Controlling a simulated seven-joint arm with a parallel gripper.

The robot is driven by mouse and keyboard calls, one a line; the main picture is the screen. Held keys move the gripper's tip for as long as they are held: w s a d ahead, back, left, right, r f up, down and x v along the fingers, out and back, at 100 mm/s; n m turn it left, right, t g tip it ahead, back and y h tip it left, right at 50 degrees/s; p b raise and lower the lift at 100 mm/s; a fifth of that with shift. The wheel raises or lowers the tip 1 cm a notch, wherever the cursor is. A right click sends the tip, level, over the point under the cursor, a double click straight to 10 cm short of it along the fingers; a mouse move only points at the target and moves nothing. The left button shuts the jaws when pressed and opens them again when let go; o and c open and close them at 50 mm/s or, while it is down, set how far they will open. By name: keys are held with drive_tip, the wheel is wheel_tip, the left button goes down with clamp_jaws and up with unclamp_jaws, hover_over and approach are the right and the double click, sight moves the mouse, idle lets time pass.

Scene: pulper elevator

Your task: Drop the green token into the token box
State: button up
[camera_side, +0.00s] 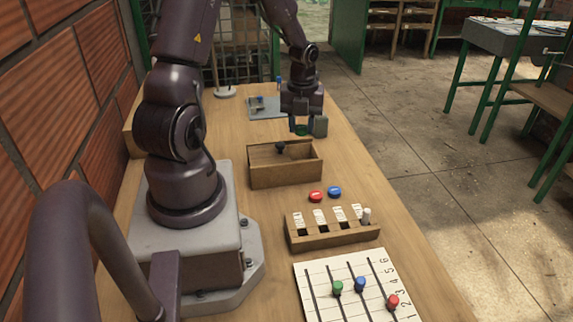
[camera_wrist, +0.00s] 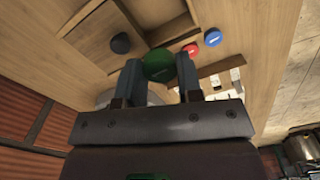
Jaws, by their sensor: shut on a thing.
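My gripper (camera_side: 304,128) is shut on the green token (camera_wrist: 158,65), a round disc pinched between its two fingertips (camera_wrist: 158,80). In the side view the green token (camera_side: 301,130) is held above the table, just beyond the wooden box and apart from it. The wooden box (camera_side: 286,176), apparently the token box, has a lid with a black knob (camera_side: 281,147) over part of its top. The rest of the top is open, toward the right in the side view. The wrist view also shows the lid (camera_wrist: 95,38) and the black knob (camera_wrist: 121,43).
A red token (camera_side: 316,196) and a blue token (camera_side: 334,192) lie in front of the box. Nearer are a slotted wooden rack (camera_side: 335,237) and a white slider board (camera_side: 325,290) with coloured knobs. A grey plate (camera_side: 262,114) lies behind. A brick wall (camera_side: 60,100) stands left.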

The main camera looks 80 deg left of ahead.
sight(300, 144)
drive_tip(key=shift+f, duration=3)
drive_tip(key=o, duration=1)
drive_tip(key=shift+c, duration=0.2)
